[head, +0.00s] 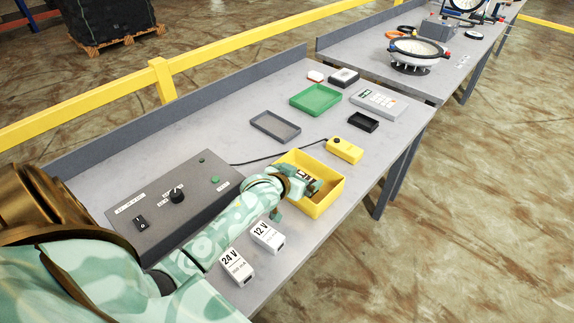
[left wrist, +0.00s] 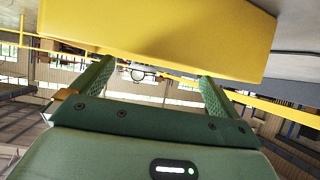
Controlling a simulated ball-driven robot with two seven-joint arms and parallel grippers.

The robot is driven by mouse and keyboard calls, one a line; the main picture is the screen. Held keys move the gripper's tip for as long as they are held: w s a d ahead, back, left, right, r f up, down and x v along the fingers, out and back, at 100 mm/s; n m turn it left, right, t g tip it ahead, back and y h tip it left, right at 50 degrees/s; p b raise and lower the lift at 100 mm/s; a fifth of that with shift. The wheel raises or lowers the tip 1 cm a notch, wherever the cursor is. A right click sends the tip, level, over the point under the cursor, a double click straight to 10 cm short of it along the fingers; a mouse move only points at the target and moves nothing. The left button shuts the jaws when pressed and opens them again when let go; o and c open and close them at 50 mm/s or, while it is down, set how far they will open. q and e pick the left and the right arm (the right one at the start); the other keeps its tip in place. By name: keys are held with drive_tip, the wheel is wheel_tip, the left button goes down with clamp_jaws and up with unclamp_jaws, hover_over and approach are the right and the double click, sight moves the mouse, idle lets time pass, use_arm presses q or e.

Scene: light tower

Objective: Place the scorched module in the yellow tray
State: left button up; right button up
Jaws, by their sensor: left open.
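The yellow tray (head: 322,202) stands on the grey workbench near its right edge. My left gripper (head: 303,190) is at the tray's left side, partly over it. In the left wrist view its two fingers (left wrist: 156,72) are apart with nothing held between them. The yellow tray wall (left wrist: 160,30) fills the top of that view, close to the fingertips. A small black and white shape (head: 304,174) shows at the tray beside my gripper; I cannot tell whether it is the scorched module. My gripper hides part of the tray's inside. My right gripper is not in view.
A grey control box (head: 165,213) stands left of the tray. White blocks marked 24 V (head: 237,266) and 12 V (head: 267,236) stand in front.

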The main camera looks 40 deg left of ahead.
use_arm(q)
drive_tip(key=p+v, duration=0.2)
drive_tip(key=v, duration=0.8)
drive_tip(key=shift+s+r+p, duration=0.2)
drive_tip(key=shift+s+p, duration=0.1)
drive_tip(key=shift+d, duration=0.1)
